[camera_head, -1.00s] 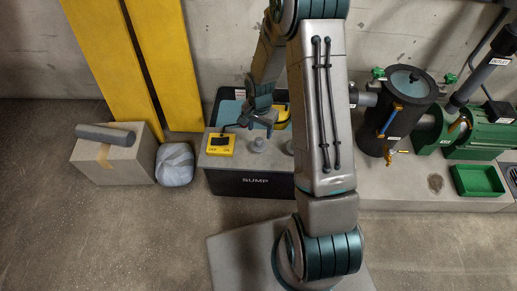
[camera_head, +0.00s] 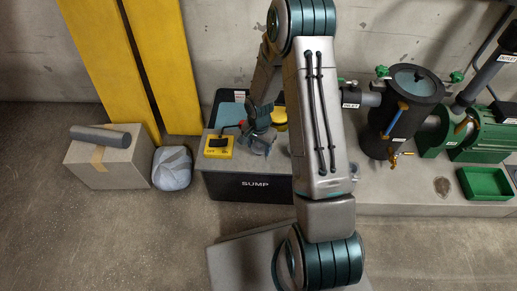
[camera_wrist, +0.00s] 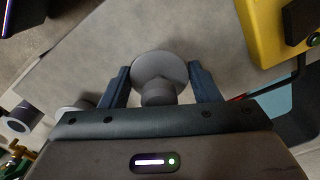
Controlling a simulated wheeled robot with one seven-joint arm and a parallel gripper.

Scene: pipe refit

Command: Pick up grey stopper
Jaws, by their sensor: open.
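The grey stopper (camera_wrist: 158,72) shows in the wrist view as a round flanged disc with a narrower knob, on a pale grey ledge. My gripper (camera_wrist: 160,82) is open, with one dark blue finger on each side of the stopper and small gaps between. In the head view my gripper (camera_head: 259,142) is down at the top of the sump block (camera_head: 216,171), just right of the yellow switch box, and it mostly hides the stopper.
The yellow switch box (camera_head: 219,147) is close to the left of my gripper; it also shows in the wrist view (camera_wrist: 268,30). Another grey round piece (camera_wrist: 76,108) lies left of the fingers in the wrist view. A black filter vessel (camera_head: 404,115) and green tray (camera_head: 485,183) stand right.

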